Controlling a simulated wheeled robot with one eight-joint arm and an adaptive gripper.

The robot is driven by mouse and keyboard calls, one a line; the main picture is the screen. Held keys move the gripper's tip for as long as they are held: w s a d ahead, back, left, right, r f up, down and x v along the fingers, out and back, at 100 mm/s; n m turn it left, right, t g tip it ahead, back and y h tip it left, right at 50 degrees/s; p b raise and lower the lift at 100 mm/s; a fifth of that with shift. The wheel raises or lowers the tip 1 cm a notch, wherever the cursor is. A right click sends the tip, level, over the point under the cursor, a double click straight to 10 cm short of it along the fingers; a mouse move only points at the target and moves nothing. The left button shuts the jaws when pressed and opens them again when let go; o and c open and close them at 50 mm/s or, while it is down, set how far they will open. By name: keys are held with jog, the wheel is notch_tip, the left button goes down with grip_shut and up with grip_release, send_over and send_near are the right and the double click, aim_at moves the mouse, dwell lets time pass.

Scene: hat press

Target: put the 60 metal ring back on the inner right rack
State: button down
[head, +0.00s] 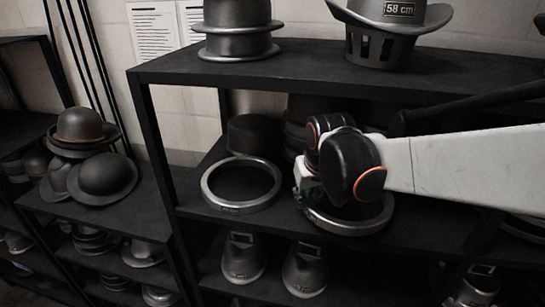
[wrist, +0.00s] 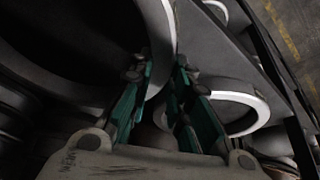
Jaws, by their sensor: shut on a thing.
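My gripper (head: 309,192) is at the middle shelf, beside the near left side of a metal ring (head: 352,226). In the wrist view, the wall of a large metal ring (wrist: 167,40) passes between the green-padded fingers (wrist: 160,85), and they are shut on it. This ring looks level, at or just above the shelf; I cannot tell whether it touches. My wrist hides part of it, and I can read no size on it. Another metal ring (head: 207,187) lies flat on the same shelf to the left.
The dark rack (head: 170,77) has an upper board close above my arm, bearing a hat block marked 58 cm (head: 390,35) and stacked hat forms (head: 238,30). Dark round blocks (head: 254,136) stand behind the rings. Metal forms (head: 305,268) fill the shelf below. A hat shelf (head: 130,218) stands left.

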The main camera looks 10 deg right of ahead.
jog(key=w, duration=0.4)
jog(key=shift+w+a, duration=0.2)
jog(key=shift+w, duration=0.15)
jog(key=shift+f+p, duration=0.4)
jog(key=shift+f, duration=1.35)
jog(key=c, duration=1.5)
grip_release()
